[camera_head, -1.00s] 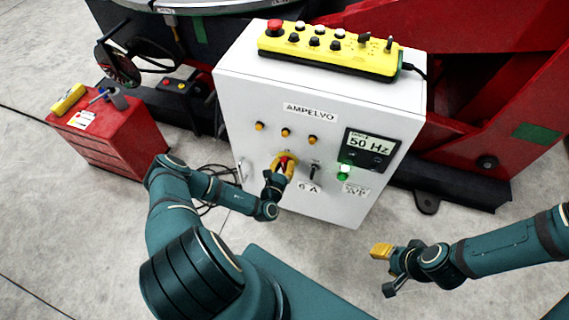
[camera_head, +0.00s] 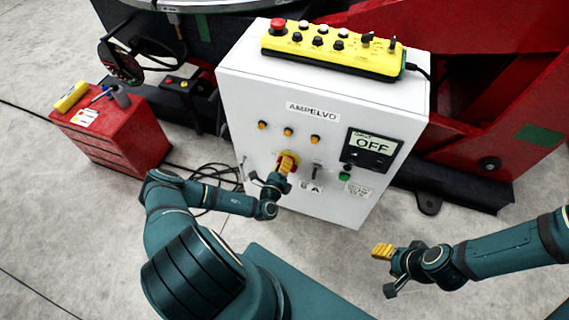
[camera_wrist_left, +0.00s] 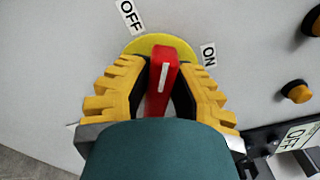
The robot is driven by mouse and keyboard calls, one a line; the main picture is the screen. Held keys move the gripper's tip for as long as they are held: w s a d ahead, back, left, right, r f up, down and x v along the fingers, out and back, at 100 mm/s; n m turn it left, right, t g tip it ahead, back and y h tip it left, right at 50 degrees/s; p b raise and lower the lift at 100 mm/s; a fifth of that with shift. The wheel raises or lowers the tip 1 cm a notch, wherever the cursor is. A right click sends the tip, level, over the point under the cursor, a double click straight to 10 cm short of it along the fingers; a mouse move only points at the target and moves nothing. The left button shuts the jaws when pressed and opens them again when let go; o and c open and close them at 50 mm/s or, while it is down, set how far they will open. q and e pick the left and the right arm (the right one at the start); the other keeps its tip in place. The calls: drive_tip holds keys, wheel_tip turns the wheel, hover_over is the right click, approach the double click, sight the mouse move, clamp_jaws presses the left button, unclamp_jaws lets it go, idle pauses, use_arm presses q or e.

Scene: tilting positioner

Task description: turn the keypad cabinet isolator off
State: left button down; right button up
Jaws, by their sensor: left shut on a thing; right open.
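The white keypad cabinet (camera_head: 250,105) stands in the middle of the head view. Its isolator is a red handle (camera_wrist_left: 164,72) with a white mark on a yellow disc (camera_wrist_left: 142,46). In the left wrist view the handle points up, between the OFF label (camera_wrist_left: 130,17) and the ON label (camera_wrist_left: 209,55). My left gripper (camera_head: 285,166) is shut on the handle, one yellow finger on each side, and hides most of it in the head view. The cabinet display (camera_head: 371,147) reads OFF. My right gripper (camera_head: 386,270) is open and empty, right of the cabinet's foot.
A black switch (camera_head: 316,172) and a green lamp (camera_head: 344,176) sit right of the isolator. A yellow pendant (camera_head: 330,57) lies on the cabinet top. A red tool chest (camera_head: 115,135) stands left, with cables (camera_head: 205,172) on the floor between. The red positioner frame (camera_head: 470,100) is behind.

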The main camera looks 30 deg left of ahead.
use_arm(q)
drive_tip(key=n, duration=0.4)
drive_tip(key=n+b, duration=0.1)
drive_tip(key=n, duration=0.1)
drive_tip(key=shift+a+f, duration=0.1)
drive_tip(key=shift+f, duration=0.15)
idle(0.3)
drive_tip(key=c, duration=0.8)
unclamp_jaws()
drive_tip(key=v, duration=1.2)
drive_tip(key=shift+f, duration=0.1)
